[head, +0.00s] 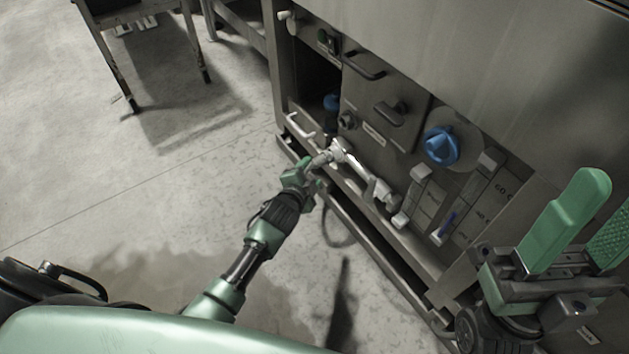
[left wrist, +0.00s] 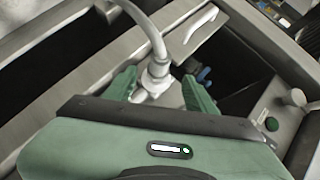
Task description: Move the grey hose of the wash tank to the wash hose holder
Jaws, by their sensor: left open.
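The grey hose (head: 345,152) runs along the lower front of the steel machine in the head view. In the left wrist view the hose (left wrist: 152,32) curves down from the top to a pale end fitting (left wrist: 157,75). My left gripper (head: 312,172) is at the hose's end. Its open fingers, also in the left wrist view (left wrist: 160,88), stand on either side of the fitting; I cannot tell whether they touch it. My right gripper (head: 590,235) is open and empty at the lower right, apart from the hose. I cannot clearly identify the wash hose holder.
A blue knob (head: 440,146), black handles (head: 390,112) and labelled pale gauges (head: 465,208) stick out of the machine front. A white handle (head: 300,124) is beside my left gripper. A table (head: 125,15) stands at the upper left. The floor (head: 130,170) at left is clear.

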